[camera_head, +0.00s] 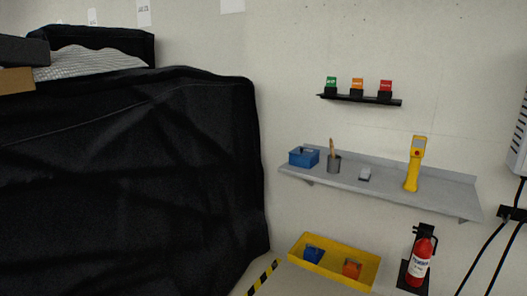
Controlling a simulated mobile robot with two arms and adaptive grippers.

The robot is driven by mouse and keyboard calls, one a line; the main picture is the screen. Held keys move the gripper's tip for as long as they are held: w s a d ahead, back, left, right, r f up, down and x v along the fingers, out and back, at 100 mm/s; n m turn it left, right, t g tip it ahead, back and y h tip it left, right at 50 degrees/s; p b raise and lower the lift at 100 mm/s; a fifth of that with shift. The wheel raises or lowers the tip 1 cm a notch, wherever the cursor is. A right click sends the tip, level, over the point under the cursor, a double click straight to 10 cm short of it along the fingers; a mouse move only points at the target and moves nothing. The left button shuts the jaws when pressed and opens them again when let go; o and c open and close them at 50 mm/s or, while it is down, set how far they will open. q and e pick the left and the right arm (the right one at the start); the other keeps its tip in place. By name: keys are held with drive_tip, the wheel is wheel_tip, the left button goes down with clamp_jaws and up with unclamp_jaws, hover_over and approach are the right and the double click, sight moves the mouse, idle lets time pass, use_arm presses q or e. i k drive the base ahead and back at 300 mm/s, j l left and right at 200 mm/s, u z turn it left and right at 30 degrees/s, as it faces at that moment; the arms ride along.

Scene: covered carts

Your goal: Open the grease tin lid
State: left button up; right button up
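No label tells which one is the grease tin. Neither of my grippers is in view.
A black cover (130,170) drapes a large cart on the left. The shelf also bears a small grey block (365,174) and a yellow handheld device (414,165). Below are a yellow tray (343,252) and a red extinguisher (419,262). Above is a small black rack (360,99).

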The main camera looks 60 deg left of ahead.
sight(308, 153)
drive_tip(key=u, duration=1.75)
drive_tip(key=i+j, duration=0.1)
drive_tip(key=i, duration=0.05)
